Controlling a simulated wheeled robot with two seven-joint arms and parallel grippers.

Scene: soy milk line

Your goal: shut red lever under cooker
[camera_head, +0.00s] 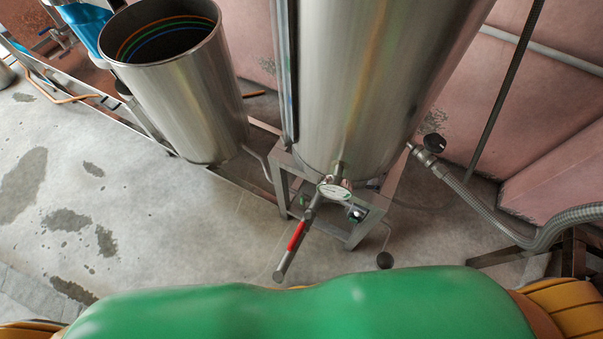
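The cooker (365,85) is a tall steel cylinder on a metal stand, right of the middle of the head view. A pipe with a valve and a round dial (334,191) comes out at its lower front. The red lever (297,236) lies along the outlet pipe (282,268), which slants down and to the left. The lever looks roughly in line with the pipe. Neither gripper shows in this view, and nothing of mine touches the lever.
An open steel pot (182,95) stands to the left. A ribbed hose (480,204) with a black knob (434,142) runs right from the cooker. The wet-spotted floor (140,215) at left is clear.

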